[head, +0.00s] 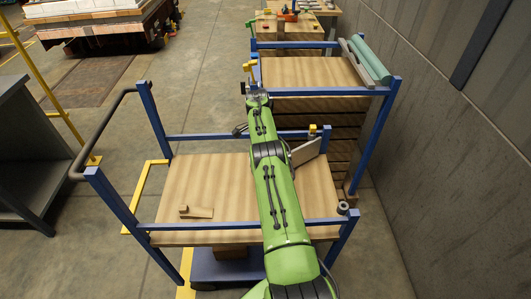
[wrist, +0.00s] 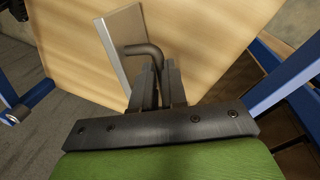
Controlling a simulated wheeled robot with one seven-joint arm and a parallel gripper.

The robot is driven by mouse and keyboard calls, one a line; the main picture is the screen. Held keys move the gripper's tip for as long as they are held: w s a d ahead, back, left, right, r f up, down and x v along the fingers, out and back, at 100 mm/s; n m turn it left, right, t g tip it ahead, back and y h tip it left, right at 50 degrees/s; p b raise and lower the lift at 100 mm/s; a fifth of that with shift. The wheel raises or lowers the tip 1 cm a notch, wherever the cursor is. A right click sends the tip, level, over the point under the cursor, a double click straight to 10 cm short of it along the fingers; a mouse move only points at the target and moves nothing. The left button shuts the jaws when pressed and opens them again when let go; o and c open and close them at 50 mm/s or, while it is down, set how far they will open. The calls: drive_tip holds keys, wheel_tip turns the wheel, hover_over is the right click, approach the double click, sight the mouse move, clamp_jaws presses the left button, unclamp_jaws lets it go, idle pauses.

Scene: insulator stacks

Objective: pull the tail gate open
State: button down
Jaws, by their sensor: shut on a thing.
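In the wrist view my gripper (wrist: 160,72) is shut on a dark bent rod (wrist: 143,49), whose hooked end shows above the fingertips. A thin board with a grey metal edge (wrist: 112,58) lies just beyond the rod, over a pale wooden deck (wrist: 205,40). I cannot tell whether the rod belongs to the tail gate, and no gate is clearly recognizable. In the head view my green arm reaches across the near cart (head: 190,227) toward the far cart (head: 310,92). Its fingers are too small or hidden there to make out.
Blue posts and rails frame both carts. Green and grey tubes (head: 372,62) lie on the far cart.

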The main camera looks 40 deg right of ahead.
drive_tip(key=c, duration=1.2)
unclamp_jaws()
drive_tip(key=shift+o, duration=0.2)
wheel_tip(320, 180, up, 10)
drive_tip(key=p, duration=0.7)
drive_tip(key=shift+c, duration=0.3)
